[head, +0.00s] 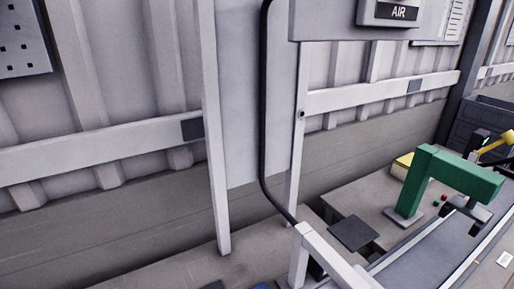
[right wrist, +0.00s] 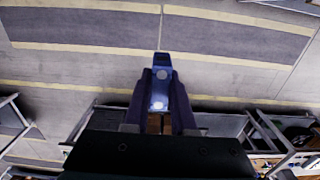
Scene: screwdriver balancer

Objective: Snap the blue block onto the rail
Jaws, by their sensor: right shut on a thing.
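The blue block (right wrist: 160,92) shows in the right wrist view as a narrow upright piece with pale round spots and a darker far end. My right gripper (right wrist: 161,78) is shut on it, with one dark finger on each side. The block is held over a grey floor with yellow lines, apart from any rail that I can make out. In the head view I cannot tell which part is the rail. Neither gripper shows in the head view, and my left gripper is in no view.
A green arched stand (head: 452,173) is on a bench at the right in the head view. A pale metal frame (head: 328,258) rises at the bottom centre. A black hose (head: 265,120) hangs below the AIR panel (head: 392,12). Frames and benches (right wrist: 275,140) line the lower right wrist view.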

